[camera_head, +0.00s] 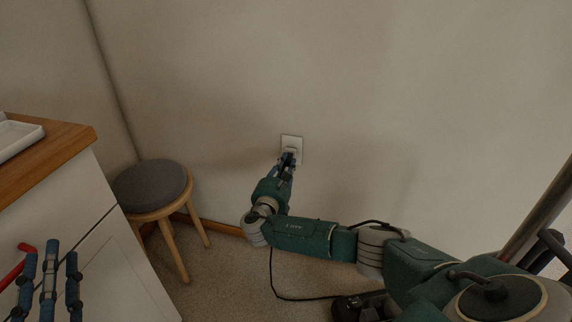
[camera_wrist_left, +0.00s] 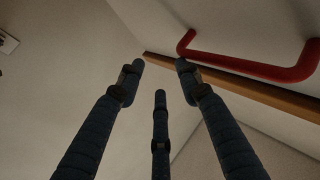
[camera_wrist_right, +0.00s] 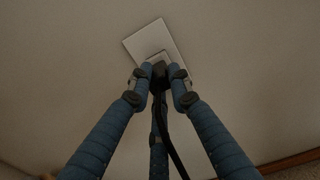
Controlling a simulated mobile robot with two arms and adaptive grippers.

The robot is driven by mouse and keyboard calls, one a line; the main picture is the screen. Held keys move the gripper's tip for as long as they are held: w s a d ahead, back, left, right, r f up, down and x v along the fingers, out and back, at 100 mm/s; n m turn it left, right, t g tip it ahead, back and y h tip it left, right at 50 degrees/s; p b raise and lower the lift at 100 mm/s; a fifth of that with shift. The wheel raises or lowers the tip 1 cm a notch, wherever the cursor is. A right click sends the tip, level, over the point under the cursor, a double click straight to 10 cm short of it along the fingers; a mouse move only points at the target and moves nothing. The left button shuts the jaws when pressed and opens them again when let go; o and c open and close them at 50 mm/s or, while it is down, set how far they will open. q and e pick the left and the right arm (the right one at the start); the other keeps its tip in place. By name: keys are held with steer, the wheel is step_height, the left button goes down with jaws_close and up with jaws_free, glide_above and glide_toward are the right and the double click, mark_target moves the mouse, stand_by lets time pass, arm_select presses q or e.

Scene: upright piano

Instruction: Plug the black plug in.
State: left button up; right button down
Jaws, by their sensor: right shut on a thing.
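The white wall outlet (camera_head: 291,140) is on the beige wall, and its plate (camera_wrist_right: 142,40) looks tilted in the right wrist view. My right gripper (camera_head: 288,158) is at the outlet's lower part. In the right wrist view its fingers (camera_wrist_right: 161,78) are shut on the black plug (camera_wrist_right: 160,70), which is right in front of the outlet face. Whether its prongs are inside the socket is hidden. The plug's black cord (camera_wrist_right: 174,150) trails back between the fingers. My left gripper (camera_head: 50,255) is open and empty at the lower left, and its spread fingers (camera_wrist_left: 158,75) show in the left wrist view.
A round stool (camera_head: 152,185) with a grey seat stands left of my right arm. A white cabinet (camera_head: 110,250) with a wooden top is at the left. A red handle (camera_wrist_left: 250,66) is close to my left gripper. The cord (camera_head: 274,285) runs along the carpet.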

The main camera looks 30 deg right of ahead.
steer(key=shift+w+d, duration=0.15)
stand_by(0.4)
steer(key=shift+w+d, duration=0.1)
steer(key=shift+d, duration=0.05)
stand_by(0.5)
steer(key=c, duration=1.5)
jaws_free()
steer(key=shift+c, duration=0.2)
steer(key=v, duration=1.2)
steer(key=shift+f, duration=0.1)
